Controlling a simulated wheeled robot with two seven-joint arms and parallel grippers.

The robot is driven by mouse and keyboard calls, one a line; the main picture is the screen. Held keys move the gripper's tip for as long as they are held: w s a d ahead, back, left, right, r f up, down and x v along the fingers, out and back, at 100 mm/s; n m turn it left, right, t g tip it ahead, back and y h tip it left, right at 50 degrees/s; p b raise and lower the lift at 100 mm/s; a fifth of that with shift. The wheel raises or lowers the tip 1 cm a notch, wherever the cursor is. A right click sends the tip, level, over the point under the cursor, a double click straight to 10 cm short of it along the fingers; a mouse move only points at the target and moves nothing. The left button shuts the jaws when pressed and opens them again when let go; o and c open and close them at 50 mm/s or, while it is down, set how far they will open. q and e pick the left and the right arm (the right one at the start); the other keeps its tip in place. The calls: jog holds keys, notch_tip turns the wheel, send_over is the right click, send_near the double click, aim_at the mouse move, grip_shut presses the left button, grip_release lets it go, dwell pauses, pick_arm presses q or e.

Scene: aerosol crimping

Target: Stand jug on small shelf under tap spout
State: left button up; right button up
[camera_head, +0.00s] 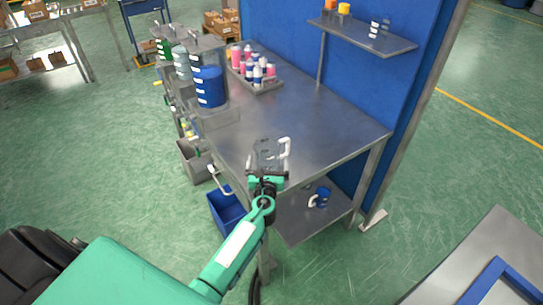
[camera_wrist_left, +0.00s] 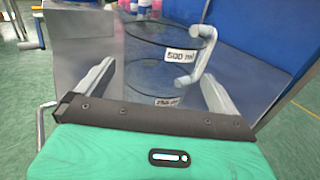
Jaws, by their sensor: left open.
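A clear jug (camera_head: 266,152) with a white handle stands at the near end of the steel table (camera_head: 318,118). The jug also shows in the left wrist view (camera_wrist_left: 150,70), with a "500 ml" label and a lower label partly hidden by my gripper; its handle is on the right. My left gripper (camera_head: 267,172) is open, its two fingers on either side of the jug in the left wrist view (camera_wrist_left: 158,88). I cannot tell whether they touch it. A blue tank (camera_head: 209,88) stands at the table's left edge above a grey ledge (camera_head: 222,119). I cannot clearly make out a tap spout.
A tray of pink, white and blue bottles (camera_head: 268,86) sits at the back of the table. A blue bin (camera_head: 226,207) and a grey bin (camera_head: 192,163) stand below the left edge. A blue jug (camera_head: 323,196) is on the lower shelf (camera_head: 299,222). The table's middle is clear.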

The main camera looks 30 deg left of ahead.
aim_at(268, 150)
pick_arm(q)
jog(key=x, duration=0.3)
jog(key=shift+w+a+f, duration=0.1)
jog(key=shift+a, duration=0.05)
jog(key=c, duration=1)
jog(key=shift+c, duration=0.8)
